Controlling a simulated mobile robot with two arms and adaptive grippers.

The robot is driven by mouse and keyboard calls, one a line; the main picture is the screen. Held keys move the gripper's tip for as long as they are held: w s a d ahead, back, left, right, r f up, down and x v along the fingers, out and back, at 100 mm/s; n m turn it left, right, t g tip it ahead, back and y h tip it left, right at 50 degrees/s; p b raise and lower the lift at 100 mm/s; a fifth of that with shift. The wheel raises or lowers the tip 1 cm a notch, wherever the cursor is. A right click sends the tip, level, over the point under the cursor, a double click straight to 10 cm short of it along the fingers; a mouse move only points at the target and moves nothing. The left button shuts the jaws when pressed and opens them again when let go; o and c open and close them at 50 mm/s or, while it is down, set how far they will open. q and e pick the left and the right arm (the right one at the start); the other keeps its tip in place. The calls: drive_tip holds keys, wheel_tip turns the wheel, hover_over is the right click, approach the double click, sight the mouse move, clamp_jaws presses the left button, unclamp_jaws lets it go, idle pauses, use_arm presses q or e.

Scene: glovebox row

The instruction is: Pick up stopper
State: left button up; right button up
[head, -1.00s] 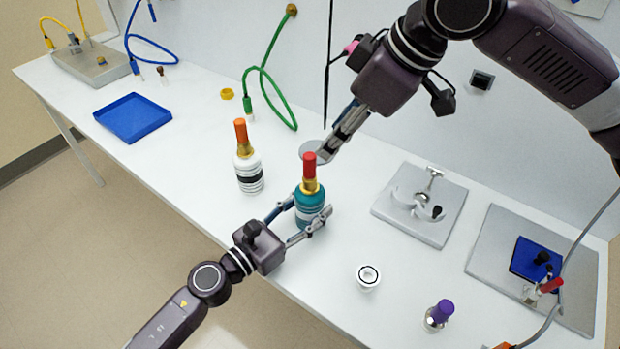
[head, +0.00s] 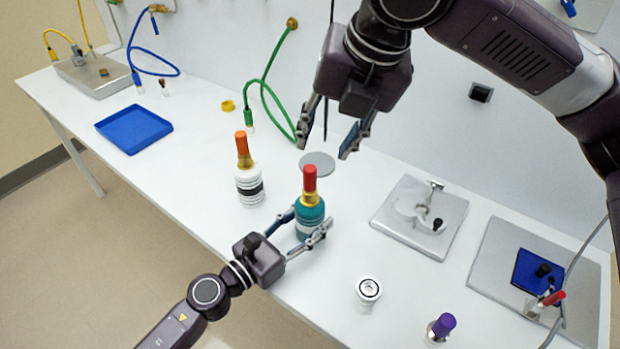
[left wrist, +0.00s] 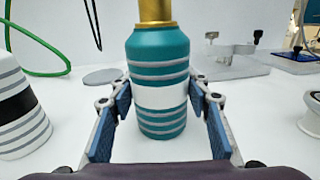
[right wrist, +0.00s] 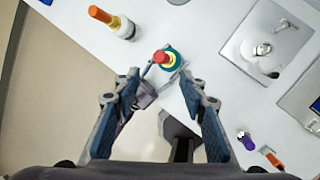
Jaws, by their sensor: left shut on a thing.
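A teal bottle (head: 309,222) with a gold neck and a red stopper (head: 310,178) stands upright near the table's front edge. My left gripper (head: 306,226) is shut on the bottle's body; the left wrist view shows the teal bottle (left wrist: 160,85) between its blue pads, with the red top out of frame. My right gripper (head: 324,150) is open and empty, above and behind the bottle in the head view. In the right wrist view the red stopper (right wrist: 161,57) shows just beyond and between the open fingertips, apart from them.
A white banded bottle (head: 249,188) with an orange top stands left of the teal one. A white cup-like piece (head: 369,288), a purple-topped vial (head: 442,325) and a grey plate with a fixture (head: 420,215) are to the right. A grey disc (head: 317,163) lies behind.

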sight(310, 168)
drive_tip(key=f+n, duration=0.1)
drive_tip(key=n, duration=0.1)
drive_tip(key=w+a+f+n, duration=0.1)
drive_tip(key=f+n, duration=0.1)
drive_tip(key=w+f+n, duration=0.1)
drive_tip(key=f+n, duration=0.1)
drive_tip(key=shift+a+f+n+h, duration=0.1)
drive_tip(key=shift+a+n+h, duration=0.2)
drive_tip(key=shift+n, duration=0.1)
drive_tip(key=x, duration=0.5)
drive_tip(key=shift+w+f, duration=0.15)
drive_tip(key=shift+w, duration=0.25)
clamp_jaws()
